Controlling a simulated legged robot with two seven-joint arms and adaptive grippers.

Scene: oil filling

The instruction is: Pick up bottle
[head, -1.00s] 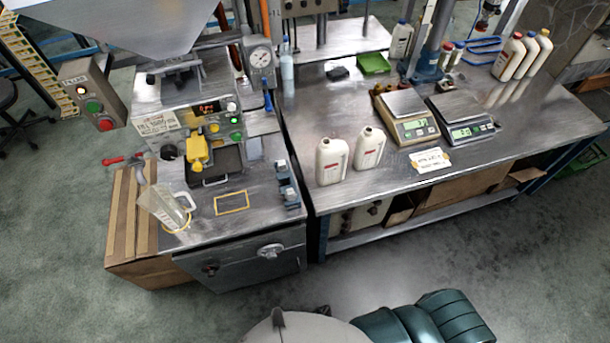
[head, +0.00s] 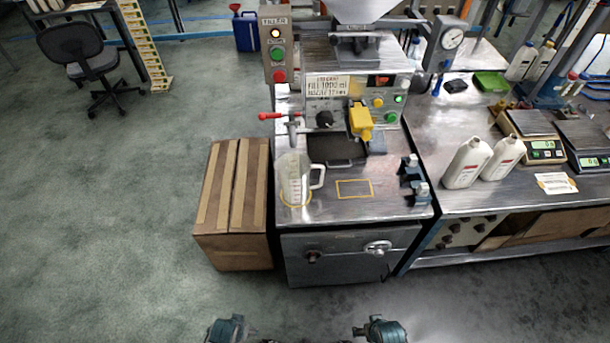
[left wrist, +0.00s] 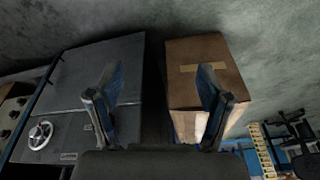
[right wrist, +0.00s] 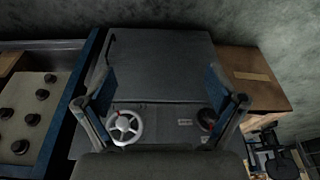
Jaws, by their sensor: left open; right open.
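Two white bottles stand side by side on the steel bench in the head view: a left one (head: 467,163) and a right one (head: 503,157), each with a red-marked label. More white bottles (head: 522,61) stand at the back of the bench. In the left wrist view my left gripper (left wrist: 158,92) is open and empty, with the cabinet and a cardboard box beyond it. In the right wrist view my right gripper (right wrist: 163,95) is open and empty, facing the cabinet front. Both grippers are away from the bottles. In the head view only parts of my arms show at the bottom edge.
The filling machine (head: 345,95) stands on a steel cabinet (head: 346,258), with a clear measuring jug (head: 296,180) on its top. A cardboard box (head: 232,205) stands left of it. Two scales (head: 545,150) (head: 597,159) and a label card (head: 556,184) are right of the bottles. The floor in front is clear.

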